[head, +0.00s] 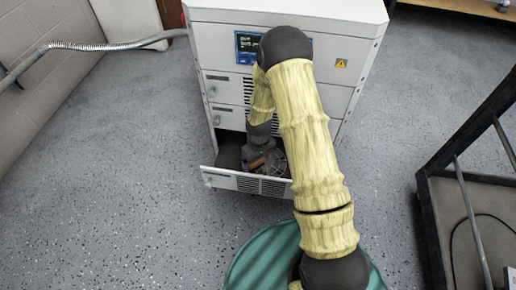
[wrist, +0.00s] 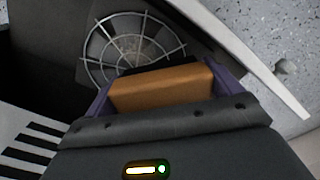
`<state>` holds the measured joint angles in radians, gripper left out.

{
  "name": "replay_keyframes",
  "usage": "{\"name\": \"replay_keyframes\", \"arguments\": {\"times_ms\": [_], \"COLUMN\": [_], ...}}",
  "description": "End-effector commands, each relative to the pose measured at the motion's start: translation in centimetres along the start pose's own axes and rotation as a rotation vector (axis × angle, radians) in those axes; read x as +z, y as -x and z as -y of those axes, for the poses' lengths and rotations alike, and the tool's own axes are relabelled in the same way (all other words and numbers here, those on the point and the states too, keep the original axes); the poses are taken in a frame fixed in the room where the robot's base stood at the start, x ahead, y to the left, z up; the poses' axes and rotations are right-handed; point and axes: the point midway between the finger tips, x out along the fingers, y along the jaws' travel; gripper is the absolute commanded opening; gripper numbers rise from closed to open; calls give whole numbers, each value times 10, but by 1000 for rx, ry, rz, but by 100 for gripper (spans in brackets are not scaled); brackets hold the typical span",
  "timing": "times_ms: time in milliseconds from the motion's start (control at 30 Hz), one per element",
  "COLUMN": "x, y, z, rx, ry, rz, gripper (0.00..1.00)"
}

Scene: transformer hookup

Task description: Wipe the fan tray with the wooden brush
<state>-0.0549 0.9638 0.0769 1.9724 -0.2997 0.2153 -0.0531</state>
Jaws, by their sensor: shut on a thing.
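The fan tray (head: 232,180) is the lowest drawer of the white cabinet, pulled open at the front. In the wrist view a round fan with a wire guard (wrist: 132,48) lies in the tray's dark floor. My gripper (head: 262,160) is down inside the open tray. It is shut on the wooden brush (wrist: 160,88), an orange-brown block between purple fingers with a dark strip along its far edge. The brush is at the near edge of the fan guard. I cannot tell whether its bristles touch the guard.
The white cabinet (head: 290,12) with closed upper drawers stands behind the tray. A grey hose (head: 95,46) runs to its left side. A dark-framed cart (head: 440,180) stands at the right. Speckled floor is clear on the left.

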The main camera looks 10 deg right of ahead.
Motion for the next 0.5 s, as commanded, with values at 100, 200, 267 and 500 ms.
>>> {"name": "replay_keyframes", "arguments": {"times_ms": [100,200,267,500], "x": [1,1,1,0], "y": [16,25,30,49], "z": [-2,-2,-2,0], "rx": [0,0,0,0], "ry": [-3,-4,-3,2], "rz": [1,1,1,1], "gripper": [62,62,62,62]}}
